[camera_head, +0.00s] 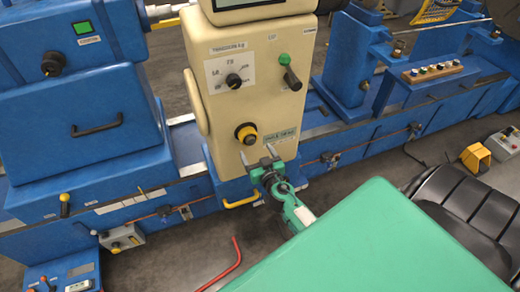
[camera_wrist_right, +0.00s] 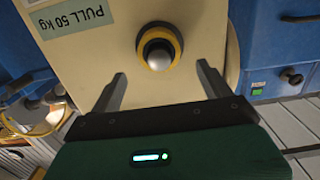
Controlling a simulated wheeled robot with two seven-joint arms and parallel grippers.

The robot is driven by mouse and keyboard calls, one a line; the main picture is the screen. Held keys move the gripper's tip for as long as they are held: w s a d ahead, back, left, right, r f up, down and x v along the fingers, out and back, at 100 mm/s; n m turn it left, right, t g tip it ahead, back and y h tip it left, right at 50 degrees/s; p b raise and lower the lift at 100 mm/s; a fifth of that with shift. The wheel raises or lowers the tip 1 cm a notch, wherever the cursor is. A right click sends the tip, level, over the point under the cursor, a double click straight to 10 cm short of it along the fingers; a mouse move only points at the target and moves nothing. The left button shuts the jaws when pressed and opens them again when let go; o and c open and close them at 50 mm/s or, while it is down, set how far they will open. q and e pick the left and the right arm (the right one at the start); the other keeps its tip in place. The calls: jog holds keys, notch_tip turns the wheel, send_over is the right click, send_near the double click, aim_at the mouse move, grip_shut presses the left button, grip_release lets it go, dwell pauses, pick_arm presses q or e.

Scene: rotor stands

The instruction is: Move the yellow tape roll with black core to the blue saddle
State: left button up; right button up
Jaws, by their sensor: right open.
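A yellow ring with a black core (camera_head: 246,133), matching the tape roll, sits on the front face of the cream machine column. In the right wrist view the yellow ring (camera_wrist_right: 178,44) surrounds a dark core with a pale rounded centre. My right gripper (camera_head: 263,160) is open just below and in front of it. In the right wrist view the fingers (camera_wrist_right: 161,73) stand apart on either side below the ring, with nothing between them. A blue saddle-like base (camera_head: 232,187) shows under the cream column; I cannot tell for certain that it is the blue saddle. My left gripper is out of view.
The cream column (camera_head: 222,110) carries a dial and a green-knobbed lever (camera_head: 292,80). A yellow handle (camera_head: 241,202) sticks out below. Blue machine housings (camera_head: 75,125) stand at left, and a blue stand (camera_head: 345,70) at right. A red bent rod (camera_head: 236,255) is near the floor.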

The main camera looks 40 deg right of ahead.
aim_at(252, 143)
jog(key=b+x, duration=0.1)
jog(key=x, duration=0.6)
jog(key=shift+w+d+f, duration=0.1)
jog(key=shift+w+d, duration=0.1)
jog(key=shift+w, duration=0.1)
jog(key=c, duration=0.9)
jog(key=shift+o, duration=0.2)
jog(key=shift+s, duration=0.1)
jog(key=v, duration=0.8)
jog(key=shift+s+r, duration=0.25)
jog(key=shift+a, duration=0.15)
